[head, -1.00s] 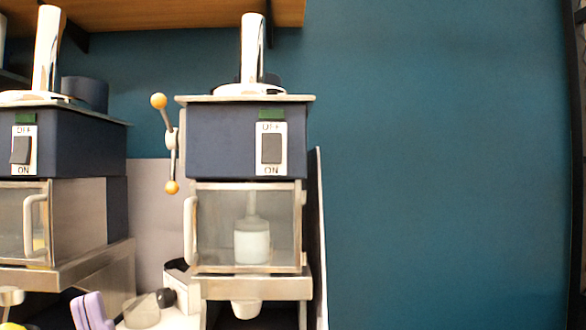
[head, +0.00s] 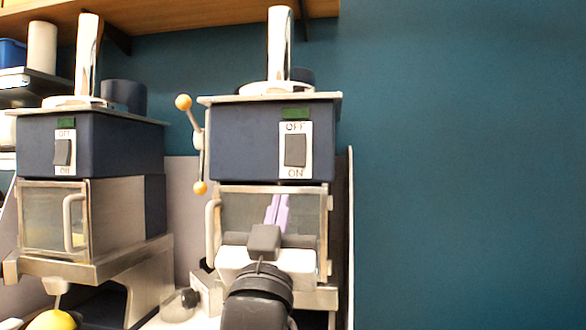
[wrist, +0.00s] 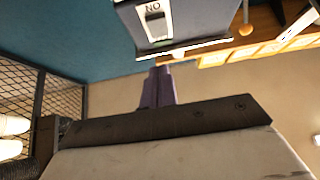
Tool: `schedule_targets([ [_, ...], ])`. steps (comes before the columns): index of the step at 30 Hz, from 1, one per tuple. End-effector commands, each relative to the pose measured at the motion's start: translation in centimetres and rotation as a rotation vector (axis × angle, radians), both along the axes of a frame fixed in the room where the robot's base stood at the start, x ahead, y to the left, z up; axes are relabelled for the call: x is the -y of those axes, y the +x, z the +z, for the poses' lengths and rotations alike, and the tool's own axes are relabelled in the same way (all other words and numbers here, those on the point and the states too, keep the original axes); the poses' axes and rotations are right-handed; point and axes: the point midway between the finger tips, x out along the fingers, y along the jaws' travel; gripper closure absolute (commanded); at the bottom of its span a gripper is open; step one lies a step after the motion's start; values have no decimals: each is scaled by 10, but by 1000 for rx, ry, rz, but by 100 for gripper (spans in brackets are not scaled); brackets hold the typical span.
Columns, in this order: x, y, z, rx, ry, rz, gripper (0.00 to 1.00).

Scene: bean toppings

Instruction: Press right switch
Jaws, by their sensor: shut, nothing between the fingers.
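The right switch (head: 295,150) is a dark rocker on a white plate marked OFF above and ON below. It is on the dark blue front of the right machine (head: 245,140). Part of its plate also shows at the top of the wrist view (wrist: 157,28). My gripper (head: 278,210) has purple fingers, shut together and empty. It points up in front of the machine's clear door, below the switch and a little to its left in the head view. In the wrist view the fingers (wrist: 157,86) appear apart from the switch.
A second machine (head: 90,145) with its own switch (head: 62,152) stands at the left. An orange-knobbed lever (head: 192,145) is on the right machine's left side. A wooden shelf (head: 190,20) is above. The blue wall at the right is clear.

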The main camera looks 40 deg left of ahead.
Motion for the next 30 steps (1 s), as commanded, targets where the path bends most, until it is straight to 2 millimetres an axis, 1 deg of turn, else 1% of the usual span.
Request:
schedule_targets([
  [8,0,0,0,0,0,0,100],
  [11,-2,2,4,1,0,-1,100],
  [14,-6,10,12,0,-1,-1,100],
  [17,-14,22,24,0,-2,0,100],
  [21,-26,43,44,1,-1,-1,100],
  [27,-44,71,68,1,-1,0,100],
  [30,-53,85,61,-2,-3,1,100],
])
